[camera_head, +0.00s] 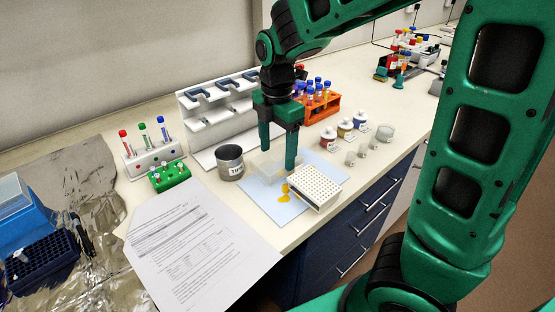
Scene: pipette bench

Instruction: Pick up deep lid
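A clear, pale lid (267,174) sits on the light blue mat (262,198), just left of a white rack with many holes. I take it to be the deep lid; its edges are faint against the mat. My green gripper (277,161) points down over it with its two fingers apart. One fingertip is at the lid's far side and the other at its right end. I see no clear grip on the lid, and its far edge is partly hidden by the fingers.
The white rack (314,186) stands close right of the fingers, beside yellow spots on the mat. A metal cup (230,163) is left. An orange tube rack (320,106) and small jars (345,128) stand behind and right. A paper sheet (190,240) covers the front bench.

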